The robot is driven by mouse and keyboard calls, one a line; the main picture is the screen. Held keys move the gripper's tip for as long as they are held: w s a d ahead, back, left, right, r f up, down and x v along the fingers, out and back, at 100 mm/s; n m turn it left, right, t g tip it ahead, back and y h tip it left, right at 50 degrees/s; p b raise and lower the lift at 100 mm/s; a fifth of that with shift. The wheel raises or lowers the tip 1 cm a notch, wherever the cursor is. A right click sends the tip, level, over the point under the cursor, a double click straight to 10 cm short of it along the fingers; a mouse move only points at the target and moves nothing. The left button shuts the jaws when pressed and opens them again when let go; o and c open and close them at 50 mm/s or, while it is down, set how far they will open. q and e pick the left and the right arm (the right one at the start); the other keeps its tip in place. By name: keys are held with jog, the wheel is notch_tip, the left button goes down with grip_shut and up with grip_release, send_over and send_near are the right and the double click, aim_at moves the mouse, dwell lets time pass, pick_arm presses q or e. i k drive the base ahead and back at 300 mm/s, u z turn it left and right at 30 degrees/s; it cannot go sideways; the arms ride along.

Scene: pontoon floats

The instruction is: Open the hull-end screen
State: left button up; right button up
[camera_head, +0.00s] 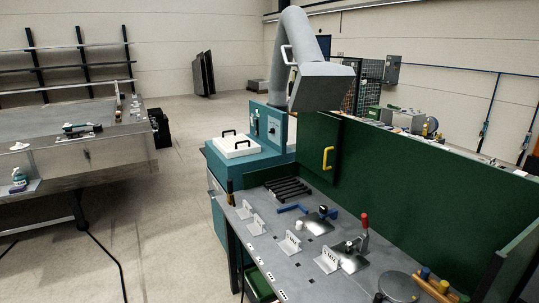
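A dark green screen (315,132) with a yellow handle (328,158) stands at the far left end of the green wall behind the grey workbench. It appears to be the hull-end screen. It looks nearly in line with the longer green panel (430,190) to its right, with a vertical edge between them. I cannot tell for sure whether it is fully closed. Neither my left gripper nor my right gripper shows in the head view.
The grey bench (300,258) carries several metal brackets, a red-handled clamp (364,226) and dark bars (288,188). A grey extraction hood (318,86) hangs above the screen. A teal cabinet (222,172) adjoins the bench. Open floor (165,235) lies left, before another table (95,160).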

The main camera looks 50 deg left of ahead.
aim_at(318, 135)
jog(key=u, duration=2.3)
jog(key=i, duration=2.6)
jog(key=z, duration=2.9)
